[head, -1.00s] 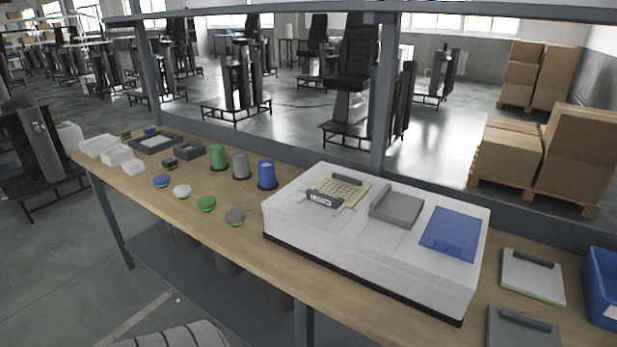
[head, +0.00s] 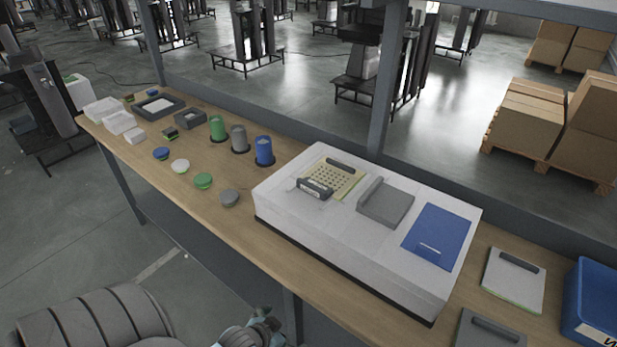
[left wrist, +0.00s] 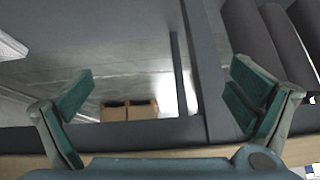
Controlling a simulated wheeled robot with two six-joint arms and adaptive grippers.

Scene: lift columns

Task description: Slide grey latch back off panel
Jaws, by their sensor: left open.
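The grey latch (head: 315,188) lies across the front edge of a yellow perforated panel (head: 341,179), on top of a white box-shaped unit (head: 300,215) on the bench. A dark bar lies at the panel's back edge. Part of my left arm shows at the bottom of the head view, below the bench's front edge and well away from the latch. In the left wrist view my left gripper (left wrist: 165,115) is open and empty, its green-padded fingers wide apart. The latch is not in that view. My right gripper is not in view.
A grey block (head: 386,203) and a blue panel (head: 437,236) sit on the same unit. Green, grey and blue cylinders (head: 264,151) stand left of it, with round lids in front. A blue bin (head: 590,300) is at the far right. A bench upright stands behind the unit.

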